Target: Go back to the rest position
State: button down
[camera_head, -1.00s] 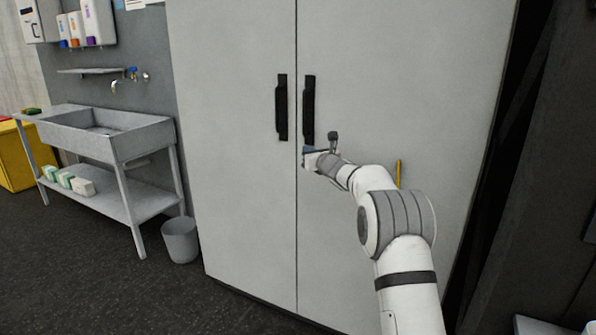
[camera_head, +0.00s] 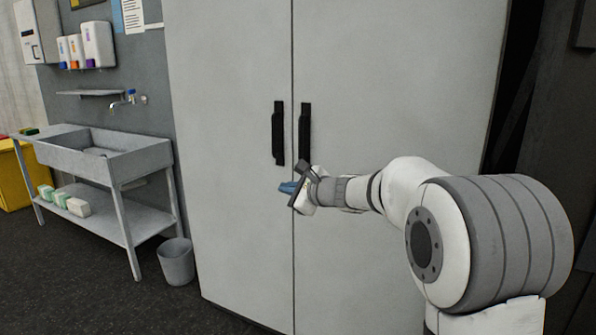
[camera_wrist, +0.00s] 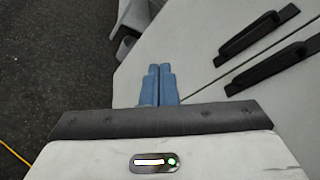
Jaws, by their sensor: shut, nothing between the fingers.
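My gripper (camera_head: 288,188) is in front of the tall grey cabinet (camera_head: 235,70), just below its two black door handles. Its blue fingers are together with nothing between them, as the wrist view (camera_wrist: 158,84) shows. The left handle (camera_head: 278,133) and the right handle (camera_head: 304,131) are upright on either side of the door seam. Both cabinet doors look shut. In the wrist view the handles lie to the right of the fingers, apart from them. My arm reaches in from the right of the head view.
A grey sink (camera_head: 103,155) on a legged stand is left of the cabinet, with boxes on its lower shelf. A grey bin (camera_head: 176,262) stands on the floor between them. A yellow container (camera_head: 13,180) is at the far left. Dark floor in front of the sink is clear.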

jog(key=s+d+n+g+h+p, duration=0.25)
jog(key=s+n, duration=0.35)
jog(key=s, duration=0.5)
jog(key=s+d+n+g+h+p, duration=0.1)
jog(key=s+d+n+g+p, duration=0.3)
jog(key=s, duration=0.7)
jog(key=s+d+f+n+g+h+p, duration=0.2)
jog(key=s+d+n+h, duration=0.4)
jog(key=s+d, duration=0.5)
jog(key=s+f+n+p, duration=0.1)
jog(key=s+f+n, duration=0.1)
jog(key=s, duration=0.4)
jog(key=shift+n+h+p, duration=0.3)
jog(key=shift+n+h, duration=0.05)
jog(key=shift+n, duration=0.05)
jog(key=shift+d+f, duration=0.1)
